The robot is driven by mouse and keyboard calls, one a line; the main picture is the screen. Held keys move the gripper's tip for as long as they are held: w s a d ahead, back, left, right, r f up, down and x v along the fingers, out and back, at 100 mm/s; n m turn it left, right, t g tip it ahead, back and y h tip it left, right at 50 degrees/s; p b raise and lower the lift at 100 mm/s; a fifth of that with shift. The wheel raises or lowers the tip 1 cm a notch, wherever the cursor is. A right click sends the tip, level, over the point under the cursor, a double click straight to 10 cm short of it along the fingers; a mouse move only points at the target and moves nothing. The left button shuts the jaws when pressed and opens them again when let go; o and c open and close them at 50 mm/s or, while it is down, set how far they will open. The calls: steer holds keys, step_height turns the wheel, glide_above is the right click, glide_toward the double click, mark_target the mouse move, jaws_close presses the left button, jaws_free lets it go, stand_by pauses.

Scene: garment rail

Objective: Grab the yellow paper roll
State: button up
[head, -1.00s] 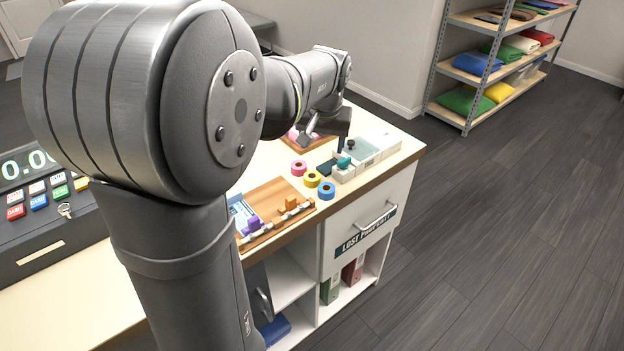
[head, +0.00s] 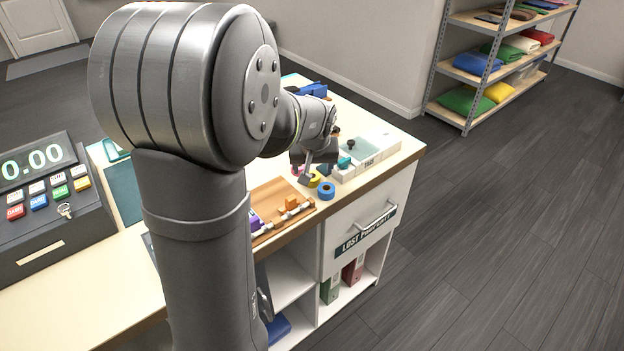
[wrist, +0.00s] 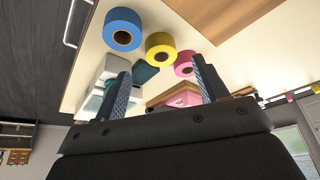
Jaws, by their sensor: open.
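The yellow paper roll (head: 315,180) lies on the counter, partly hidden by my gripper in the head view. In the wrist view the yellow roll (wrist: 161,46) lies between a blue roll (wrist: 123,29) and a pink roll (wrist: 184,63). My gripper (wrist: 160,80) is open and empty. Its two fingers point toward the counter, with the yellow roll ahead of the gap between them. I see no contact with it. The blue roll also shows in the head view (head: 326,191), right beside the yellow one.
A wooden board (head: 275,205) with a purple and an orange piece lies to the left. The counter's front edge is close to the blue roll. A cash register (head: 50,215) stands far left.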

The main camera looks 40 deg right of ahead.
mark_target(312, 179)
steer(key=shift+x, duration=2.8)
steer(key=shift+w+d+r, duration=0.1)
steer(key=shift+w, duration=0.1)
steer(key=shift+c, duration=0.5)
steer(key=c, duration=1)
